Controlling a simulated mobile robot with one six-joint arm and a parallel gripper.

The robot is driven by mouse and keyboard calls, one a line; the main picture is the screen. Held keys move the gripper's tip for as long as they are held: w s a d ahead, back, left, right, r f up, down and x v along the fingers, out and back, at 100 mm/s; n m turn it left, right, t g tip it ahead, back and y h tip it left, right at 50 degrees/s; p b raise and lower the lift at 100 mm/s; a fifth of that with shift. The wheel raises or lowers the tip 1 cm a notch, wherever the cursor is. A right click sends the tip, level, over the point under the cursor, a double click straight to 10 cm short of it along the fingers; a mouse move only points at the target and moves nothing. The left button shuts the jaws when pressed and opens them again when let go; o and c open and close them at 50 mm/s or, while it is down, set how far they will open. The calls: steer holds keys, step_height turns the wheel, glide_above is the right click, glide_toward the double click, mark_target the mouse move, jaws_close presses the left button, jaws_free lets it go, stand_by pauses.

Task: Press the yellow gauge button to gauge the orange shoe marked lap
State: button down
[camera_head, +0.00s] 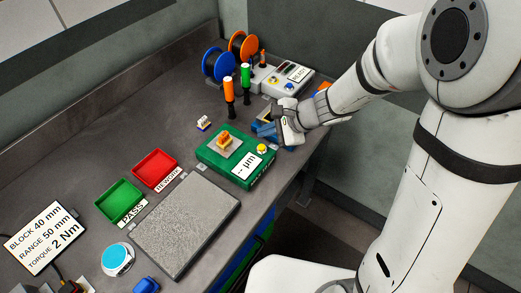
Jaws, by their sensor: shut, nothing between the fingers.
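The green gauge (218,163) sits on the grey bench right of centre, with a display reading "-- µm" (246,167). The yellow gauge button (262,149) is on its right corner. An orange shoe (224,141) rests on the pale plate on top of the gauge; any marking on it is too small to read. My gripper (262,131) is shut and empty, just behind and above the yellow button, apart from it as far as I can tell.
A red tray (155,168) and a green tray (119,201) stand left of the gauge. A grey slab (186,225) lies in front. Orange and green handled tools (229,92) stand behind, near blue (219,65) and orange spools and a white control box (283,80).

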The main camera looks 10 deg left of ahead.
steer(key=shift+f+b, duration=0.95)
steer(key=shift+f, duration=0.35)
steer(key=shift+f, duration=0.1)
stand_by(0.9)
steer(key=shift+f+b, duration=0.35)
steer(key=shift+b, duration=0.3)
steer(key=shift+s+f+b, duration=0.1)
steer(key=shift+f+b, duration=0.35)
steer(key=shift+b, duration=0.1)
stand_by(0.5)
steer(key=shift+r, duration=0.1)
steer(key=shift+r+p, duration=0.6)
steer(key=shift+r, duration=0.2)
step_height(320, 180, up, 5)
steer(key=p, duration=0.3)
steer(key=shift+p, duration=0.35)
